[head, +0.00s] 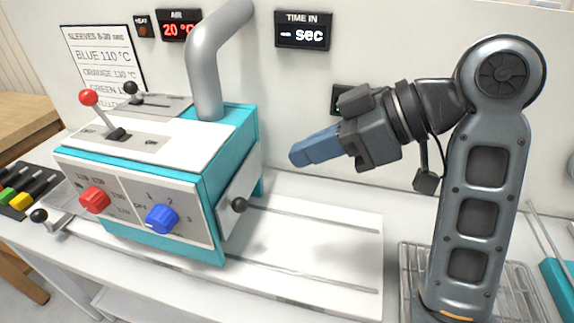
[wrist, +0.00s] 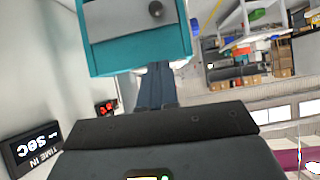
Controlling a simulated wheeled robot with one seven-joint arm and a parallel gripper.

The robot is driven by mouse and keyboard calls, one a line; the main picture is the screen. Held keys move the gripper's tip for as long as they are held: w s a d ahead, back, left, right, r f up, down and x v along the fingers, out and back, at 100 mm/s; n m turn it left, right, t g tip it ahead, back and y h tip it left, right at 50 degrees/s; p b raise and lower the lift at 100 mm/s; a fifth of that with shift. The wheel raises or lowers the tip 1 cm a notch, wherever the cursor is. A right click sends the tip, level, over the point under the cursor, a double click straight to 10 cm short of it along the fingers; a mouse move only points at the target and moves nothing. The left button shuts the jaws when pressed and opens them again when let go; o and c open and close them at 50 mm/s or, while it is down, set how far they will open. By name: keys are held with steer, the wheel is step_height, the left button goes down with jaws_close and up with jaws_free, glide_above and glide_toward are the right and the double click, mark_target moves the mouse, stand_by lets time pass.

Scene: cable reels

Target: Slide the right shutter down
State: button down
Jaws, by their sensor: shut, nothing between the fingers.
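The teal and white machine (head: 150,160) stands on the left of the bench. The right shutter (head: 236,192) is a grey slanted plate on its right side with a black ball knob (head: 239,205). In the wrist view, the grey shutter plate (wrist: 120,22) and its knob (wrist: 155,10) show at the top. My gripper (head: 296,157) is shut and empty, with blue fingers pointing left. It hangs in the air right of the machine, above the knob's height in the picture and apart from it. In the wrist view the fingers (wrist: 156,68) point toward the machine's teal edge.
A thick grey pipe (head: 205,75) rises from the machine's top. A red-knobbed lever (head: 89,98) stands on top. Another black knob (head: 39,215) sticks out at the left side. A wire rack (head: 408,262) lies by my arm's base. The white plate (head: 330,240) right of the machine is clear.

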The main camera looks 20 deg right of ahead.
glide_toward(229, 200)
steer(key=w+a+r, duration=0.1)
steer(key=a+r, duration=0.1)
steer(key=f, duration=0.2)
steer(key=w+a+f, duration=0.1)
steer(key=shift+f, duration=0.8)
step_height(229, 200, down, 8)
steer(key=b, duration=0.3)
steer(key=shift+r, duration=0.25)
